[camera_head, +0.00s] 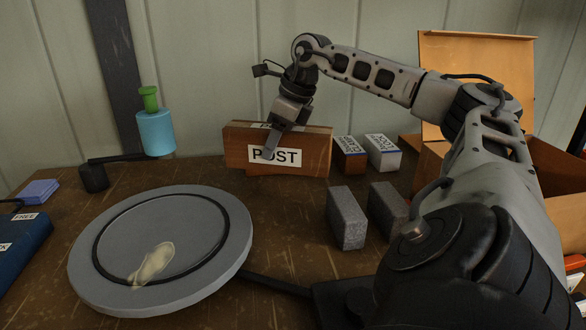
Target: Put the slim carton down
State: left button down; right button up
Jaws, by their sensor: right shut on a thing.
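The slim carton (313,158) is brown and flat-sided, with a white label reading POST on its front. It stands on its long edge near the back wall, slightly tilted in the picture. My right gripper (275,143) reaches down from above and is shut on it, with one finger in front of the label. The far finger is hidden. A brown surface shows just under the carton's lower edge; I cannot tell whether the carton rests on it. My left gripper is out of view.
Two small labelled boxes (383,151) stand right of the carton, with two grey blocks (347,218) in front. A round grey plate (92,287) lies at front left. An open cardboard box (470,75) is at right.

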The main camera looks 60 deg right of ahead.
aim_at(311, 126)
jog(key=d, duration=0.2)
jog(key=s+d+r, duration=0.1)
jog(key=shift+d, duration=0.1)
jog(key=shift+s+d+f+b, duration=0.15)
jog(key=shift+f+b, duration=0.3)
jog(key=shift+f, duration=2)
jog(key=shift+d+f+b, duration=0.1)
jog(key=shift+f+b, duration=0.35)
jog(key=shift+f, duration=2)
jog(key=shift+f, duration=0.1)
jog(key=o, duration=1.3)
jog(key=v, duration=1.2)
